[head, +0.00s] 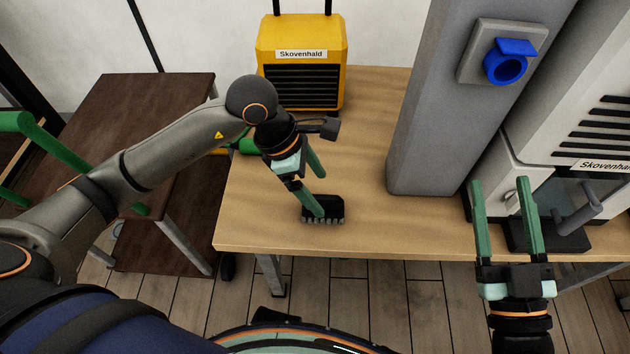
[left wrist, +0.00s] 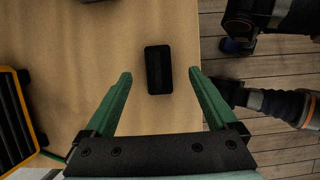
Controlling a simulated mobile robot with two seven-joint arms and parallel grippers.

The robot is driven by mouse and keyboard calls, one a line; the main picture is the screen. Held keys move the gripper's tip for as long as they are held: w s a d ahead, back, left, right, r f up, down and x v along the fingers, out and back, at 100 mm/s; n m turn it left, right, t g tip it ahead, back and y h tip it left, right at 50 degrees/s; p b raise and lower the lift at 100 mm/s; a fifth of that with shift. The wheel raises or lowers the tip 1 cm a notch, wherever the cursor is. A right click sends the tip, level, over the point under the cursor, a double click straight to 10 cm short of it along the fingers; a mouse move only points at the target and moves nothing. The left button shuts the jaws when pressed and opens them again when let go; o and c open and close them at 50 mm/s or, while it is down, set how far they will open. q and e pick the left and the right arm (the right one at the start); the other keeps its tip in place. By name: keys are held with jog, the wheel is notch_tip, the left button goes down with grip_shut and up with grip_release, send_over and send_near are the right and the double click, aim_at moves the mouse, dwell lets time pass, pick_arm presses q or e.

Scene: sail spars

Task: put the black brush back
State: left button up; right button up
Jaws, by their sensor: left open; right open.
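The black brush (head: 335,208) lies on the wooden table near its front edge, with pale bristle tufts along its near side. In the left wrist view the brush (left wrist: 159,70) shows as a dark block between the fingertips, with clear space on both sides. My left gripper (head: 319,194) is open and empty over the brush, and one green finger covers part of it in the head view. I cannot tell how high the fingertips are above it. My right gripper (head: 499,182) is open and empty at the right, in front of the table.
A yellow machine (head: 301,62) stands at the back. A grey column (head: 430,110) with a blue ring holder (head: 505,65) rises at mid-right. A pale machine (head: 515,155) and a black-based stand (head: 548,237) are at the right. A dark table (head: 140,105) is at the left.

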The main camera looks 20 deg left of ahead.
pick_arm(q)
jog(key=s+d+r+n+g+h, duration=0.35)
jog(key=s+d+r+h, duration=0.35)
jog(key=s+d+h, duration=0.5)
notch_tip(320, 180, up, 9)
jog(key=d+n+t+h, duration=0.2)
jog(key=n+h, duration=0.3)
jog(key=n, duration=0.1)
jog(key=w+a+r+n+t+y, duration=0.25)
jog(key=a+n+t, duration=0.25)
jog(key=n+t, duration=0.45)
jog(key=w+a+r+n+t+y, duration=0.1)
jog(key=w+a+n+t, duration=0.3)
jog(key=n+t, duration=0.55)
jog(key=w+a+f+n+t+y, duration=0.1)
jog(key=w+a+f+n+y, duration=0.2)
jog(key=a+f+n+y, duration=0.3)
jog(key=n+y, duration=0.4)
jog(key=n, duration=0.5)
jog(key=shift+a, duration=0.35)
jog(key=shift+d+f+n+t+y, duration=0.1)
jog(key=shift+n+t+y, duration=0.15)
